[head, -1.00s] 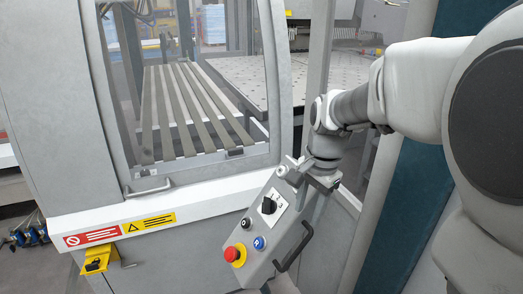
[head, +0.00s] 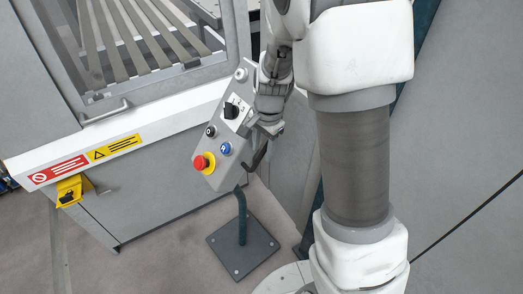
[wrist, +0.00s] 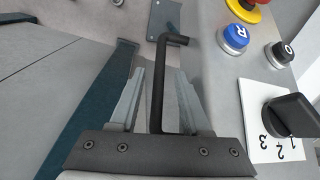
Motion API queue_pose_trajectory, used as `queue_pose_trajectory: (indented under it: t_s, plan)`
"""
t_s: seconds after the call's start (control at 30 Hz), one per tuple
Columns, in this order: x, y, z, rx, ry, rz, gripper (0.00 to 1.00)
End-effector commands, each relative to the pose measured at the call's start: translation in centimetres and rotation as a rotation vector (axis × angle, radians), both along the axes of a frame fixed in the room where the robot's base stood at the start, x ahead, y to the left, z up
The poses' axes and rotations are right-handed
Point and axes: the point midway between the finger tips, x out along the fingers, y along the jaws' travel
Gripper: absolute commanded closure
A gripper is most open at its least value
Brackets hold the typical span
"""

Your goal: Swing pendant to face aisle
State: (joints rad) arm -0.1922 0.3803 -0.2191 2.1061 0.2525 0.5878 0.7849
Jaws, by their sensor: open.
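The pendant (head: 212,143) is a grey box with a red emergency stop on yellow, a blue button, a black button and a black rotary switch. It stands tilted beside the machine, and its panel also shows at the right of the wrist view (wrist: 222,75). A black bar handle (head: 259,156) runs along its right side. My gripper (head: 266,130) is at this handle, pointing down. In the wrist view the open fingers (wrist: 160,75) stand on either side of the handle (wrist: 157,88), with gaps visible. Whether a finger touches it I cannot tell.
The pendant's post rises from a bolted floor plate (head: 243,243). The machine's white ledge (head: 110,143) with warning labels, and a yellow bracket (head: 72,190), lie to the left. Grey panels stand at the right. Floor (head: 160,255) in front is clear.

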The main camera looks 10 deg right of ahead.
Motion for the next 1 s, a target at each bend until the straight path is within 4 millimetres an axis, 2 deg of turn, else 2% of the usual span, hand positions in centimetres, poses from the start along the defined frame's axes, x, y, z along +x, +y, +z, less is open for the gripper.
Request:
queue_pose_trajectory:
  t_s: [0.1, 0.2, 0.5, 0.57, 0.77, 1.0]
  plan:
    - [0.1, 0.0, -1.3, 0.000, 0.001, -0.002, 0.53]
    - [0.1, 0.1, -1.8, 0.000, 0.001, -0.001, 0.53]
    - [0.2, 0.1, -2.0, 0.000, 0.000, 0.000, 0.53]
    - [0.2, 0.1, -2.0, 0.000, 0.000, 0.000, 0.62]
    - [0.2, 0.1, -2.0, 0.000, 0.000, 0.000, 0.98]
    - [0.2, 0.1, -2.0, 0.000, 0.000, 0.000, 1.00]
